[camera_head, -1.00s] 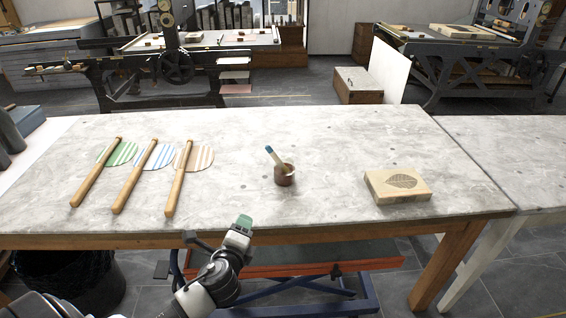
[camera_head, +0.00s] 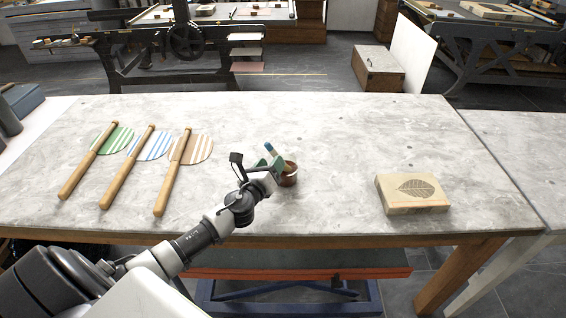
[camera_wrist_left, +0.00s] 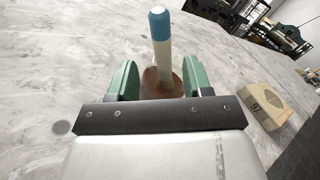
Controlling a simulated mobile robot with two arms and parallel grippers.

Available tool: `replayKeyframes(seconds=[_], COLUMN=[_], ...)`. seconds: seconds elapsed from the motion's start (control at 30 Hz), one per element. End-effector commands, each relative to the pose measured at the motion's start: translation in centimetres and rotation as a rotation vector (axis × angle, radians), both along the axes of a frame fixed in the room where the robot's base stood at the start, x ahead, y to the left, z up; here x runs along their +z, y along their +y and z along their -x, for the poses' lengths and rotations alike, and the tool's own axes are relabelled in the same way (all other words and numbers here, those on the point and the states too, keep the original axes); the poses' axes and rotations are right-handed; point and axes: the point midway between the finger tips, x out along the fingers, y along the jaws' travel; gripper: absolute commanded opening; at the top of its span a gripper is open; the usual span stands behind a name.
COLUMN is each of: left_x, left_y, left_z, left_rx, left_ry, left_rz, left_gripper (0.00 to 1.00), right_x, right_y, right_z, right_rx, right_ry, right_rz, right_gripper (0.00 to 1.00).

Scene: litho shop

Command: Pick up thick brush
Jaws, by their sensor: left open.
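My right gripper is not in view.
Several wooden-handled round paddles, with green, blue and orange stripes (camera_head: 190,150), lie on the left of the table (camera_head: 350,150). A block with a leaf design (camera_head: 410,192) lies to the right. The table between cup and block is clear.

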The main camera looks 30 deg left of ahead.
Motion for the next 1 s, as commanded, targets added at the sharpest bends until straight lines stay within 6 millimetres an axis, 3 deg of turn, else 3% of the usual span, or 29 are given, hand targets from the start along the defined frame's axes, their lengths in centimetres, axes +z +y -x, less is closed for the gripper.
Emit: replayKeyframes(seconds=[0.4,0.73,1.0], left_x=[0.7,0.7,0.7], left_y=[0.6,0.7,0.7], left_z=[-4.8,-5.4,-5.4], left_rx=[0.001,0.001,0.001], left_ry=[-0.001,0.000,0.000], left_rz=[0.003,0.002,0.002], left_gripper=[0.50,0.50,0.08], right_x=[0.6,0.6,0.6], right_y=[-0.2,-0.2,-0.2], right_z=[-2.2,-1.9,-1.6], right_rx=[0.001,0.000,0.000], right_ry=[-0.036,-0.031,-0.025], right_rz=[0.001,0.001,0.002], right_gripper=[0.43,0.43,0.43])
